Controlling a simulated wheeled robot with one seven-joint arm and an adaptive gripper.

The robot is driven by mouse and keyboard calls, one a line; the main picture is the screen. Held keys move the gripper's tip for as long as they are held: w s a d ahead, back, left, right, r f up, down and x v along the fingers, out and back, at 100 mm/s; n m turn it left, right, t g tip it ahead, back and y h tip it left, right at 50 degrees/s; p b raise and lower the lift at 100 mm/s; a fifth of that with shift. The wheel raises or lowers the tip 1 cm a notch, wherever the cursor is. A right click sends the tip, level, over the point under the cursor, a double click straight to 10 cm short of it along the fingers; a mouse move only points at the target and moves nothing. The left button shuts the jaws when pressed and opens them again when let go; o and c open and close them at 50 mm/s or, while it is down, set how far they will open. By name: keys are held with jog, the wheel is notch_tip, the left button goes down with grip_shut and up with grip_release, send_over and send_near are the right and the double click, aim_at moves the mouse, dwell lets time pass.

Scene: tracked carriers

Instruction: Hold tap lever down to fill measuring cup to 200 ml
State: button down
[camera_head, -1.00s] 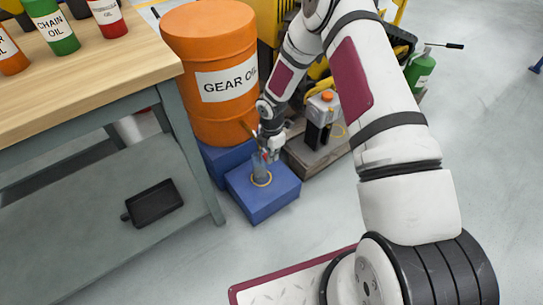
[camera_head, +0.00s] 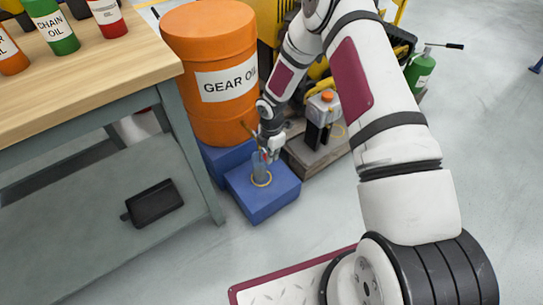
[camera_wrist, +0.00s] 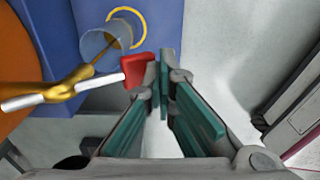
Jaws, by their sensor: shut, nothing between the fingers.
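The brass tap (camera_wrist: 72,82) on the orange gear oil drum (camera_head: 207,118) has a white lever (camera_wrist: 70,92) with a red end (camera_wrist: 137,70). My gripper (camera_wrist: 163,62) is shut and empty. Its fingertips are right beside the red end, overlapping it in the wrist view; I cannot tell how hard they touch. The clear measuring cup (camera_wrist: 96,43) stands below the spout on a blue block (camera_head: 262,203). A thin brownish streak runs from the spout into the cup. Its level and marks are too small to read. My gripper also shows in the head view (camera_head: 268,155).
A workbench (camera_head: 95,75) with oil bottles stands at the left, with a black tray (camera_head: 153,203) on its lower shelf. A grey machine part with an orange cap (camera_head: 326,97) stands right of the gripper.

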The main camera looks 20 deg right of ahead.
jog(key=shift+r, duration=0.1)
dwell(0.8)
jog(key=shift+r+p, duration=0.65)
jog(key=shift+r, duration=0.05)
